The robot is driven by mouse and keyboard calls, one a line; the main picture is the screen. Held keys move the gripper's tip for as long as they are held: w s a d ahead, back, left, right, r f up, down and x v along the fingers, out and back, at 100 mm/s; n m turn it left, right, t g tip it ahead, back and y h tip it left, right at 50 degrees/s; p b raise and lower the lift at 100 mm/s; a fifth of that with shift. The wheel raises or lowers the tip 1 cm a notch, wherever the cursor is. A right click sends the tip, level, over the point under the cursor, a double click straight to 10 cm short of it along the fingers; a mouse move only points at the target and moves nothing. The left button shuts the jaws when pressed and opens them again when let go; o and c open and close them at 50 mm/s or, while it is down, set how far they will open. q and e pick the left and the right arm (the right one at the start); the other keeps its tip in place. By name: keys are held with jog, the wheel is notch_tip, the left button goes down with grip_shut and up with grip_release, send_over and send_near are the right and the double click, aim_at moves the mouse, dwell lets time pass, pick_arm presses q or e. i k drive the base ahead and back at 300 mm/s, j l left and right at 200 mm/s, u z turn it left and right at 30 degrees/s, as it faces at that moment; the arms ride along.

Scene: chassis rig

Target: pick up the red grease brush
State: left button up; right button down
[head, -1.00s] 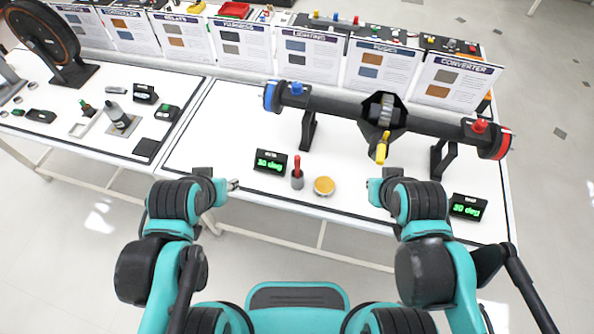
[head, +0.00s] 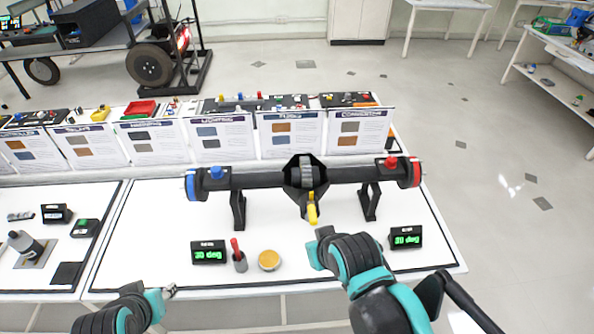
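The red grease brush (head: 236,246) stands upright in a small grey pot (head: 240,264) near the front of the white table, left of a round tan-topped tin (head: 269,261). My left gripper (head: 171,291) is low at the table's front edge, left of the brush and apart from it. Its fingertips are too small to tell open from shut. My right gripper (head: 325,234) is to the right of the tin, apart from the brush.
A dark axle (head: 262,178) on two stands spans the table behind the brush, with a yellow-tipped part (head: 312,212) hanging from its middle. Green-lit displays stand left (head: 208,252) and right (head: 405,238). Sign cards line the back.

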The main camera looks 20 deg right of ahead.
aim_at(235, 247)
jog(key=j+z, duration=0.2)
jog(key=z, duration=0.15)
jog(key=j+z, duration=0.45)
jog(key=z, duration=0.25)
